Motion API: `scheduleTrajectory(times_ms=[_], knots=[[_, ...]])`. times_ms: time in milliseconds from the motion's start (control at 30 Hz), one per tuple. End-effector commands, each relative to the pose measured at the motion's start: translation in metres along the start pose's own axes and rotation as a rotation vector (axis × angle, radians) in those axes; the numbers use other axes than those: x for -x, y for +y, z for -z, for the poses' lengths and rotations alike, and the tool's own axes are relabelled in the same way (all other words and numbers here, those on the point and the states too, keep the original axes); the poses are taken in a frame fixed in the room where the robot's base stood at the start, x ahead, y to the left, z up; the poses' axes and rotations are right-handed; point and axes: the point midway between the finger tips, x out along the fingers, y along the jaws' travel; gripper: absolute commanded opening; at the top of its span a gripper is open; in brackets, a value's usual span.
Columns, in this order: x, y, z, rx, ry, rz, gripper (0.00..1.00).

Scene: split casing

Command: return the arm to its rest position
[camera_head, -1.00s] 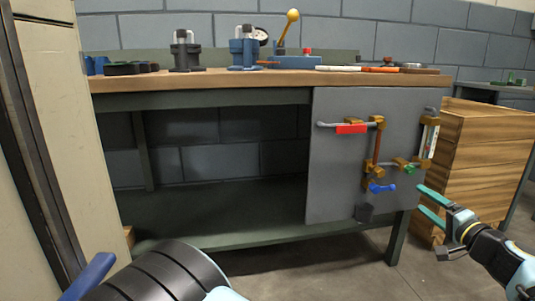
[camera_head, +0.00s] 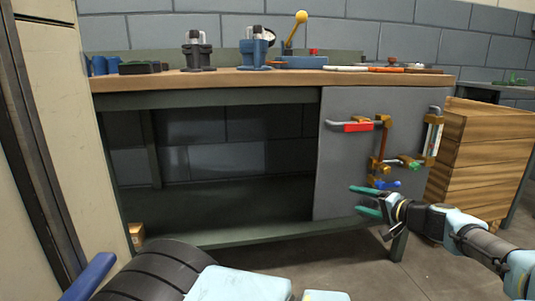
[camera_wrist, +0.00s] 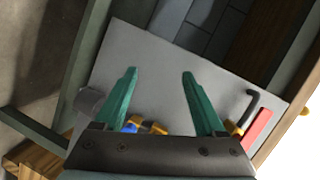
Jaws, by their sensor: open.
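My gripper (camera_head: 366,201) is open and empty, at the lower right in the head view, in front of the lower part of a grey panel (camera_head: 345,165) on the workbench. Its two green fingers also show in the wrist view (camera_wrist: 160,85), spread apart with the grey panel (camera_wrist: 160,60) behind them. My arm reaches in from the right edge of the head view. In the wrist view, the fingers and gripper body hide part of the panel's fittings.
The panel carries brass pipework with a red handle (camera_head: 358,127), a blue handle (camera_head: 386,184) and a green one. Tools stand on the workbench top (camera_head: 220,78). A wooden crate stack (camera_head: 480,155) is at the right, a pale cabinet (camera_head: 55,120) at the left.

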Motion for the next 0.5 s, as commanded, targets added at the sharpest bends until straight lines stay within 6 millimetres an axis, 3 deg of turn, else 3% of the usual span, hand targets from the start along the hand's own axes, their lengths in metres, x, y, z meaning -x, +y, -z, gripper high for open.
scheduleTrajectory(times_ms=[100,233,367,500], knots=[[-0.052,-0.007,-0.048,0.017,-0.173,-0.079,0.72],[-0.101,-0.01,-0.121,0.049,-0.399,-0.214,0.72],[-0.121,-0.009,-0.185,0.093,-0.583,-0.364,0.72],[-0.121,-0.012,-0.238,0.159,-0.734,-0.531,0.72]])
